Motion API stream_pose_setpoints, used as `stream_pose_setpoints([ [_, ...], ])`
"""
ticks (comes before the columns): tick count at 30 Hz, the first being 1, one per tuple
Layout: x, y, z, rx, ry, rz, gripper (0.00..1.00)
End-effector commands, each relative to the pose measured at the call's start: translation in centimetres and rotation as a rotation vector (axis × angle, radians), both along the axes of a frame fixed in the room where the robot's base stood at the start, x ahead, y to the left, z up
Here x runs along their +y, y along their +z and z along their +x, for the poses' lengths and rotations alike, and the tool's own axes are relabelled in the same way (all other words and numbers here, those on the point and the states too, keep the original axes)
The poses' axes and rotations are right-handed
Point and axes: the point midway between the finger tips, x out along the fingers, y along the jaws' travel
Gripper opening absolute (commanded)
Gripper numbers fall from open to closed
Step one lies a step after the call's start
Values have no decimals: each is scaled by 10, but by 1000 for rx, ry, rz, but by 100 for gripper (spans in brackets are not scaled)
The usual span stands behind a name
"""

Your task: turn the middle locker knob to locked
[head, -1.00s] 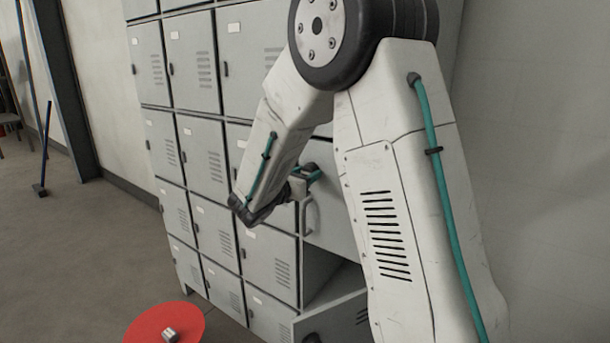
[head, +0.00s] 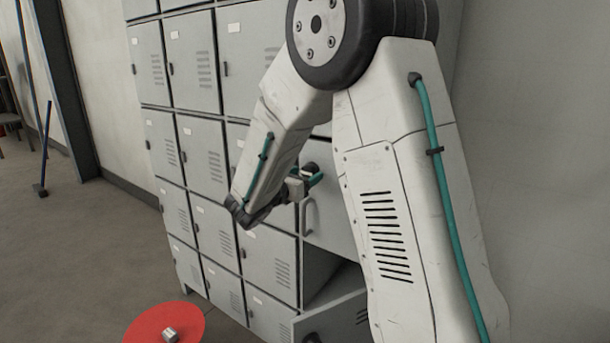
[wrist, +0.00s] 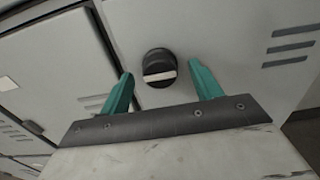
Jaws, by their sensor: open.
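The middle locker knob (wrist: 158,68) is a round black knob with a pale bar across its face. In the wrist view the bar lies nearly level, slightly tilted. My gripper (wrist: 163,82) is open, with its two teal fingers apart on either side of the knob's lower part. No contact between fingers and knob shows. In the head view my gripper (head: 314,177) is at the locker door, and the dark knob (head: 310,169) shows partly between the fingers.
A door handle (head: 308,216) sits just below the gripper. An open compartment (head: 318,272) is lower down, with another dark knob (head: 312,338) beneath. A red disc (head: 150,325) with a metal piece is at the front left.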

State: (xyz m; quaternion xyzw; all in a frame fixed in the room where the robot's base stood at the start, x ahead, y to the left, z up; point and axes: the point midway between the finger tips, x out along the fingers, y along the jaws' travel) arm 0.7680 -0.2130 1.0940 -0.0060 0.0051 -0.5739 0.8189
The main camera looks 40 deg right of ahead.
Motion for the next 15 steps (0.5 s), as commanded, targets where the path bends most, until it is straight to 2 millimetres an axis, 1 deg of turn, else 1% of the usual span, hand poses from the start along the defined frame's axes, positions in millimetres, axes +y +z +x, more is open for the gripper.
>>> stream_pose_setpoints([
  [3, 19, 1, -6, 0, 4, -1, 64],
  [9, 50, 0, -18, 0, 4, -1, 64],
  [12, 60, 0, -21, -1, 2, -2, 64],
  [15, 65, 0, -23, 0, 2, -1, 64],
])
